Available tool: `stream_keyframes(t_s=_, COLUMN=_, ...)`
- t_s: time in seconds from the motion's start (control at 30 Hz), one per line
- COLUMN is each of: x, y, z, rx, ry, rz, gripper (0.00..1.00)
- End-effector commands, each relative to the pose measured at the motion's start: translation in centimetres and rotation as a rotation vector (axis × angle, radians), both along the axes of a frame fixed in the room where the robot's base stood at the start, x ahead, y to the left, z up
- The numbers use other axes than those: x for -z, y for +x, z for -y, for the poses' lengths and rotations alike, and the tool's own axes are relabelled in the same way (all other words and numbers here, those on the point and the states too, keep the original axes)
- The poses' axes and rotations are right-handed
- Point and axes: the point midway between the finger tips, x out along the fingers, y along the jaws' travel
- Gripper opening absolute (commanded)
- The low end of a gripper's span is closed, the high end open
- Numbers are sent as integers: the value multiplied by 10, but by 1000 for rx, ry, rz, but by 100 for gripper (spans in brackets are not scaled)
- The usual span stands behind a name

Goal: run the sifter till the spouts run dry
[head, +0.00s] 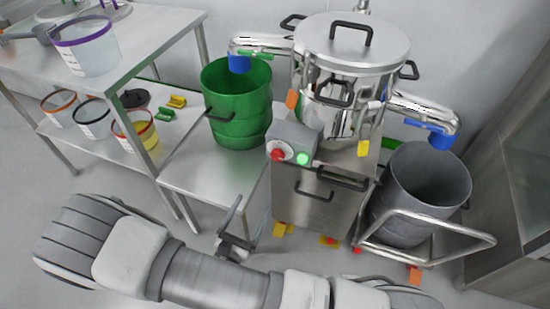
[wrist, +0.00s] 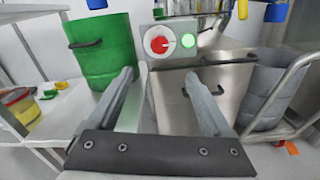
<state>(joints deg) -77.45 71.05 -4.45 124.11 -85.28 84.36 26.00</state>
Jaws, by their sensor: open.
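The sifter (head: 352,45) is a round steel machine with a lidded top, standing on a steel cabinet (head: 315,195). Its control box (head: 293,142) carries a red knob (head: 277,154) and a lit green button (head: 302,158); both also show in the wrist view, the red knob (wrist: 159,45) left of the green button (wrist: 188,41). A left spout with a blue end (head: 239,63) points down over a green bin (head: 238,105). A right spout with a blue end (head: 441,140) is above a grey bin (head: 425,190). My gripper (wrist: 168,80) is open and empty, in front of and below the control box.
The green bin stands on a low steel table (head: 205,170). The grey bin sits in a tubular-framed cart (head: 480,238). A steel bench (head: 140,45) at left holds a purple-rimmed tub (head: 88,48), with more tubs on its lower shelf. Cabinet handles (head: 342,180) stick out below the control box.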

Motion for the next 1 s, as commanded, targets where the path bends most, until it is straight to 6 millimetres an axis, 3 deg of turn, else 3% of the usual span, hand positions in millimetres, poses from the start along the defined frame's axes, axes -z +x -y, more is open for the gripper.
stream_keyframes(t_s=0.27, x=1, y=18, z=7, rx=3, ry=-40, rz=-12, gripper=84)
stream_keyframes(t_s=0.8, x=1, y=126, z=46, rx=3, ry=-38, rz=-11, gripper=84)
stream_keyframes(t_s=1.0, x=1, y=153, z=56, rx=1, ry=-38, rz=-13, gripper=84)
